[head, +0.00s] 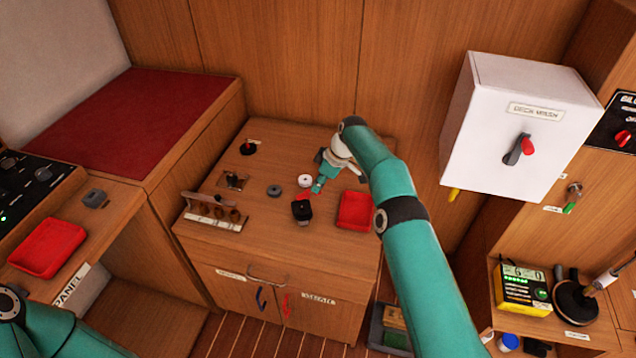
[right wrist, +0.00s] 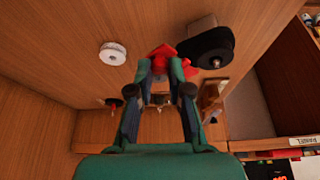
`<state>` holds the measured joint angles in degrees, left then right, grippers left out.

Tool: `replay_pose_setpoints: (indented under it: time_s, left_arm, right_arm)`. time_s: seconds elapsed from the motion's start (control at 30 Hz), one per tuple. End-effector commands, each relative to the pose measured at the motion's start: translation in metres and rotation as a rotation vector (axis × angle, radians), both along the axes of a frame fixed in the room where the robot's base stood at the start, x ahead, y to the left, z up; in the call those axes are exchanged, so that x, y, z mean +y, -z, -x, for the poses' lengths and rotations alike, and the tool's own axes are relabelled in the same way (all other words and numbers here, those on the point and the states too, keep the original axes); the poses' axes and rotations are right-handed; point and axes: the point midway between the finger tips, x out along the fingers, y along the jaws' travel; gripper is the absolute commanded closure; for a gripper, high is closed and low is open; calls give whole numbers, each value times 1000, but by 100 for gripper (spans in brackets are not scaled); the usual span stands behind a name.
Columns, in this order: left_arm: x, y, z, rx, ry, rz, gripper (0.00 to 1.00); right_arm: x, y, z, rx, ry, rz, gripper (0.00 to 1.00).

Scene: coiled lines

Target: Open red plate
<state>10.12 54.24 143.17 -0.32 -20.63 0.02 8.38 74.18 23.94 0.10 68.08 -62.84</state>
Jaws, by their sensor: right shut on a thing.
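My right gripper (head: 317,187) reaches down over the top of the wooden cabinet, and its fingers are shut on a small red piece (head: 304,196). In the right wrist view the fingertips (right wrist: 160,68) close around this red piece (right wrist: 163,52), whose full shape is partly hidden by the fingers. A black fitting (head: 301,211) is right beside the red piece, and it also shows in the right wrist view (right wrist: 207,47). I cannot tell whether the red piece is joined to it. My left arm shows at the lower left, but its gripper is out of view.
A white disc (head: 305,181) and a grey disc (head: 273,191) sit near the gripper. A red tray (head: 355,210) lies to the right on the cabinet top (head: 255,224). A wooden rack (head: 213,208) stands at left. A white switch box (head: 505,90) is at right.

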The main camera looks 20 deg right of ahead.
Motion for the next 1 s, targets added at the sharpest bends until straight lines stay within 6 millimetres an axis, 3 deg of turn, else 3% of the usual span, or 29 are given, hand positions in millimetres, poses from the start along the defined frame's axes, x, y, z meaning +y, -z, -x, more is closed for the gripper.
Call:
replay_pose_setpoints:
  time_s: [0.2, 0.23, 0.37, 0.77, 1.0]
  left_arm:
    - [0, 0, 0, 0, 0, 0, 100]
    - [0, 0, 0, 0, 0, 0, 100]
    - [0, 0, 0, 0, 0, 0, 100]
    - [0, -1, 0, 0, 0, 0, 100]
    - [0, -1, 0, 0, 0, 0, 100]
  right_arm:
    - [0, 0, 0, 1, 0, 0, 100]
    - [0, 0, 0, 1, 0, 0, 77]
    - [0, 1, 0, 1, 0, 0, 57]
    - [-2, -5, 1, 1, 0, 1, 57]
    - [-13, -38, 9, -2, 1, 0, 57]
